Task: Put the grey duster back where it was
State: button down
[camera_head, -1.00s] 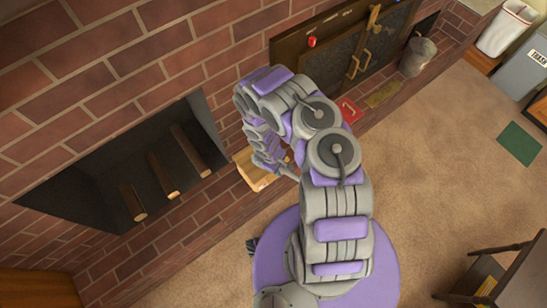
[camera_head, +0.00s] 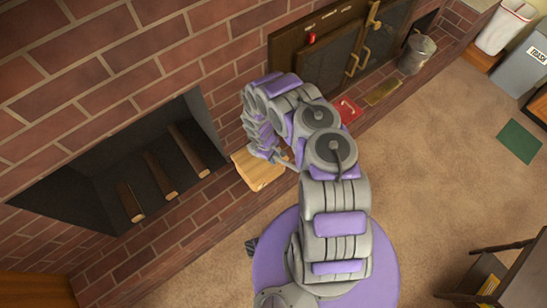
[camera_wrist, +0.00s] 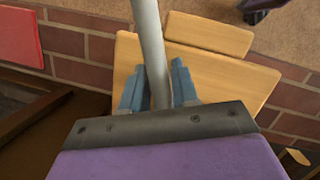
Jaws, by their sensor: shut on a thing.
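My gripper (camera_wrist: 157,86) has blue fingers shut on the grey rod-like handle of the duster (camera_wrist: 150,35) in the wrist view. The handle runs up out of the top of that view, so the duster's far end is not seen there. In the head view a thin grey piece of the duster (camera_head: 286,163) shows at the end of my arm, above a light wooden box (camera_head: 258,172) on the brick ledge. The box also shows behind my fingers in the wrist view (camera_wrist: 225,75). I cannot tell whether the duster touches it.
A fireplace opening with logs (camera_head: 160,172) is at the left. A dark wooden cabinet (camera_head: 300,55), a red item (camera_head: 348,110) and a metal bucket (camera_head: 416,53) line the brick ledge.

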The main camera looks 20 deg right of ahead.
jog(key=c, duration=0.8)
grip_release()
jog(key=shift+c, duration=0.2)
jog(key=w+d+r+m+h+p, duration=0.1)
jog(key=d+r+m+p, duration=0.1)
jog(key=r, duration=1.4)
jog(key=w+d+r+m+p, duration=0.1)
jog(key=d+r+p, duration=0.1)
jog(key=r, duration=1.3)
jog(key=s+r+m, duration=0.1)
jog(key=s+r, duration=0.3)
jog(key=r, duration=0.3)
jog(key=s+r+m, duration=0.2)
jog(key=s+r, duration=0.1)
jog(key=r, duration=0.5)
jog(key=s+a+r+y, duration=0.1)
jog(key=s+a+r, duration=0.2)
jog(key=s, duration=0.6)
jog(key=s+a+r+m+y, duration=0.1)
jog(key=s+a+r, duration=0.2)
jog(key=s+r, duration=0.3)
jog(key=s+a+r+m+y, duration=0.1)
jog(key=s+r, duration=0.4)
jog(key=s, duration=0.7)
jog(key=shift+a+r, duration=0.3)
jog(key=shift+a, duration=0.6)
